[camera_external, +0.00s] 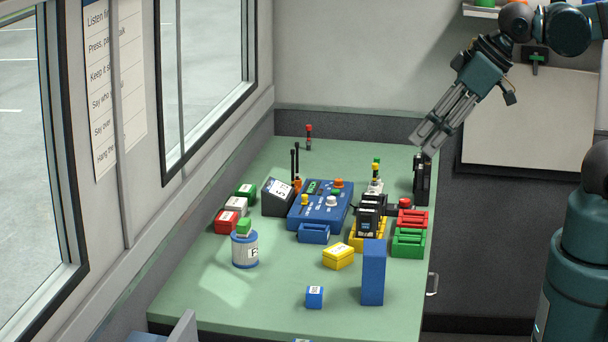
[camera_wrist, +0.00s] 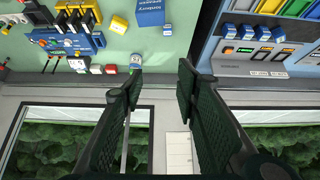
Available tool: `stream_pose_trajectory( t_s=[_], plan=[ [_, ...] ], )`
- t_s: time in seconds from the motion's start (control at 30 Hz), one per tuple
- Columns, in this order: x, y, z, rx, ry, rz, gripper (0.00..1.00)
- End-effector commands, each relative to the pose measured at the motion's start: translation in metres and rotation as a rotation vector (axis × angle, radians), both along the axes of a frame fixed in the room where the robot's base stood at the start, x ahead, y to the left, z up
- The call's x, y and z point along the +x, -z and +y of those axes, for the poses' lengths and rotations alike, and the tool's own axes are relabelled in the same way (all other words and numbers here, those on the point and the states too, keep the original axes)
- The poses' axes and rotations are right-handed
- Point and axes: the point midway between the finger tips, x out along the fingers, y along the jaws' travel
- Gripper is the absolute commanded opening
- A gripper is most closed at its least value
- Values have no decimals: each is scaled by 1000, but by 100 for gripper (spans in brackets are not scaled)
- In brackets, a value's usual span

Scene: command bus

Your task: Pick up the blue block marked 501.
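A small blue block (camera_external: 315,297) with a white label sits near the front of the green table; its marking is too small to read. My gripper (camera_external: 426,143) is raised over the back right of the table, pointing down and left, well away from the small block. In the wrist view my gripper (camera_wrist: 158,82) has its two fingers apart with nothing between them. Blue pieces show at the top of that view, but I cannot tell which one is marked 501.
A blue console (camera_external: 321,204) stands mid-table, with black radios (camera_external: 370,215) in a yellow holder to its right. A yellow block (camera_external: 338,256), a labelled canister (camera_external: 245,250) and red and green trays (camera_external: 408,242) stand nearby. The front-left table top is clear. Windows line the left wall.

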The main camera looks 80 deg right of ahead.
Motion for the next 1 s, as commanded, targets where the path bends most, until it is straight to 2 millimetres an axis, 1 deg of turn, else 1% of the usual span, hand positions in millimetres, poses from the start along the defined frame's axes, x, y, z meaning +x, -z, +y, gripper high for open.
stream_pose_trajectory(
  t_s=[0.47,0.53,1.0],
  plan=[
    [0,0,0,0,0,0,31],
    [0,0,0,0,0,0,39],
    [2,1,0,-8,-14,6,39]
  ],
)
